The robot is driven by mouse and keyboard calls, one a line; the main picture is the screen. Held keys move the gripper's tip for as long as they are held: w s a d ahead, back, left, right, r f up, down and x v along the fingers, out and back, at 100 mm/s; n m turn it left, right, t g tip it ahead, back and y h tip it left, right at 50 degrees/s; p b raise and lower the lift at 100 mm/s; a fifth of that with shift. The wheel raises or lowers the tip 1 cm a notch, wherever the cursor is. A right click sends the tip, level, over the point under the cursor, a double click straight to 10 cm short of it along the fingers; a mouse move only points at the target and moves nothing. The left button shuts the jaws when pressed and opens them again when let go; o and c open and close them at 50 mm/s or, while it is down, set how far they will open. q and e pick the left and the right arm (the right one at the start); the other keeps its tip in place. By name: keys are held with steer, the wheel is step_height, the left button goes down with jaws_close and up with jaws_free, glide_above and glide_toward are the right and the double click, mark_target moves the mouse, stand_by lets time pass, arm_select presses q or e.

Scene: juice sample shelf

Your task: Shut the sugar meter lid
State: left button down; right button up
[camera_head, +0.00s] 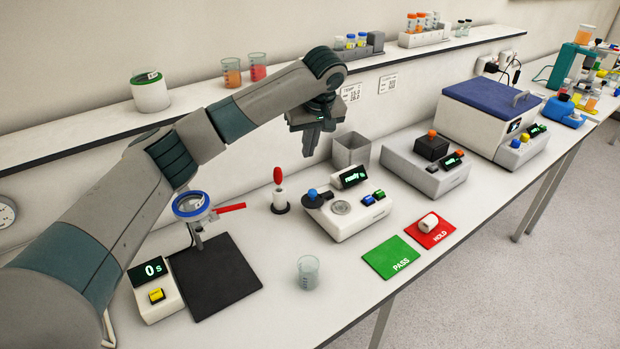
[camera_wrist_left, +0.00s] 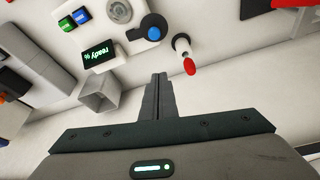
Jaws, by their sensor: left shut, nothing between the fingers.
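The sugar meter (camera_head: 362,222) is a white box with a display reading "ready %", a green and a blue button and a round grey well (camera_head: 341,208). Its lid is a dark disc with a blue knob (camera_head: 312,193), swung to the left side, leaving the well uncovered. The wrist view also shows the blue knob (camera_wrist_left: 155,32) and the bare well (camera_wrist_left: 119,11). My left gripper (camera_head: 311,150) is shut and empty, pointing down, above and behind the meter, apart from it. In the wrist view its fingertips (camera_wrist_left: 158,76) lie together. My right gripper is in neither view.
A red-tipped stand (camera_head: 278,190) is left of the meter, and a grey open bin (camera_head: 351,150) behind it. A glass beaker (camera_head: 308,272), the green PASS mat (camera_head: 391,257) and the red HOLD mat (camera_head: 430,238) are in front. Another device (camera_head: 400,158) stands right.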

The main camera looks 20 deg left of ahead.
arm_select(q)
steer(key=p+x, duration=0.2)
steer(key=x, duration=0.1)
steer(key=p+x, duration=0.1)
steer(key=x, duration=0.2)
steer(key=s+d+p+x, duration=0.1)
steer(key=p+x, duration=0.1)
steer(key=x, duration=0.1)
steer(key=shift+a+f+p, duration=0.1)
steer(key=shift+f+p, duration=0.2)
steer(key=shift+f, duration=0.25)
steer(key=shift+s+d+f+p, duration=0.15)
steer(key=shift+s+d+p, duration=0.3)
steer(key=shift+s, duration=0.15)
steer(key=shift+s+d+f, duration=0.2)
steer(key=shift+s, duration=0.05)
steer(key=shift+w+f, duration=0.1)
